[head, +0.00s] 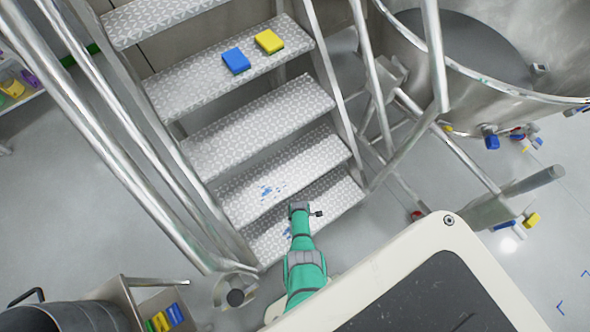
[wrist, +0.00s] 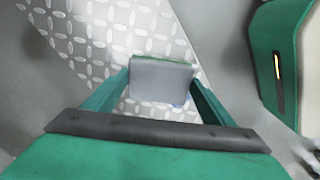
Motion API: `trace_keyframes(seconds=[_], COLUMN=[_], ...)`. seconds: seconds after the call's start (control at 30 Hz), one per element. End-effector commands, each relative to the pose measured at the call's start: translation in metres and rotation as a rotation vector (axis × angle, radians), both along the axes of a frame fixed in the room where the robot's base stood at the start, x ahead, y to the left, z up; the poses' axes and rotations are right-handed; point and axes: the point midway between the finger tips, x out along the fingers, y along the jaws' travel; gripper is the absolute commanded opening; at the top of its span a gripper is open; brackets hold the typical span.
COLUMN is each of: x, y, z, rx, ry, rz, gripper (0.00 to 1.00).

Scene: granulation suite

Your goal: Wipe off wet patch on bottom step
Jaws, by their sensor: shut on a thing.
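The metal staircase has diamond-plate treads. The bottom step (head: 338,197) is partly covered by my arm and gripper. A small blue wet patch (head: 287,233) shows on it just left of my arm; part of it may be hidden. A bit of blue also shows at the held block's lower edge in the wrist view (wrist: 178,105). Another blue patch (head: 272,191) is on the step above. My gripper (head: 299,208) is over the bottom step. In the wrist view its green fingers are shut on a grey block (wrist: 160,78) with a thin green edge. I cannot tell whether the block touches the tread.
A blue sponge (head: 236,61) and a yellow sponge (head: 269,41) lie on a higher step. Metal handrails (head: 120,130) flank the stairs. A large steel vessel (head: 465,75) stands at right. A bin with coloured items (head: 165,319) is at lower left.

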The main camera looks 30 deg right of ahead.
Motion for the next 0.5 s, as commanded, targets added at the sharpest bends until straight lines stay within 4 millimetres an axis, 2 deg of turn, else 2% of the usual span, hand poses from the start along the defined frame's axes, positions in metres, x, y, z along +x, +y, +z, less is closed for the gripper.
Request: trace_keyframes(seconds=[0.27, 0.5], x=[0.0, 0.0], y=[-0.001, 0.01], z=[-0.003, -0.003], rx=[0.001, 0.0], ry=[0.001, 0.0], rz=[0.002, 0.005], gripper=[0.59, 0.59])
